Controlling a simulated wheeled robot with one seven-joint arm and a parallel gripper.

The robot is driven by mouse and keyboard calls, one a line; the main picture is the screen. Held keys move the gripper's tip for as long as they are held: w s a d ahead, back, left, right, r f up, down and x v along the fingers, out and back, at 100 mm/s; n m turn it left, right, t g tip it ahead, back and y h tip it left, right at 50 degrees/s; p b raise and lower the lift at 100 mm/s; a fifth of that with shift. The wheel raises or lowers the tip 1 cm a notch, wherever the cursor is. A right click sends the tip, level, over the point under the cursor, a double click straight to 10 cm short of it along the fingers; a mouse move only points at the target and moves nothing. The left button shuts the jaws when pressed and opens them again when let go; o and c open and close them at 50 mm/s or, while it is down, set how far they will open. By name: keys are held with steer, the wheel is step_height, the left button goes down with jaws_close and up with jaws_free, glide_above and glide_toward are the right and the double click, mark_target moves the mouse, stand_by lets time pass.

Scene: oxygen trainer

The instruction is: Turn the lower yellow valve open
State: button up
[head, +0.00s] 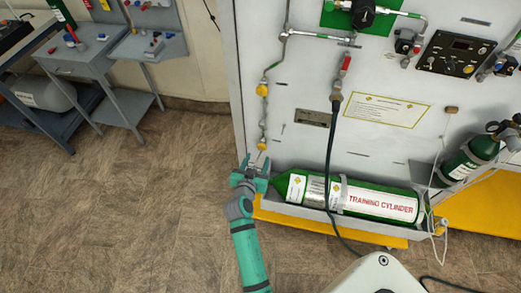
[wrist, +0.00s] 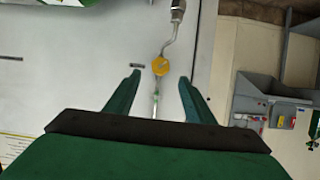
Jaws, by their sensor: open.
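The lower yellow valve (head: 262,146) sits on a thin vertical pipe near the left edge of the white panel. My gripper (head: 256,162) is just below it in the head view, with my teal arm reaching up from the floor. In the wrist view the yellow valve (wrist: 160,66) shows as a round knob ahead of and roughly midway between the fingers. My gripper (wrist: 160,78) is open and empty there, and the fingers do not appear to touch the valve. The upper yellow valve (head: 262,90) is higher on the same line.
A green training cylinder (head: 380,203) lies in a rack right of my gripper. A black hose (head: 328,165) hangs down the panel. Grey workbenches (head: 75,60) stand at the far left. The brown floor (head: 130,210) left of my arm is clear.

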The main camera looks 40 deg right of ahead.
mark_target(261, 148)
steer(key=x, duration=0.8)
steer(key=shift+c, duration=0.7)
steer(key=shift+w, duration=0.1)
steer(key=c, duration=0.9)
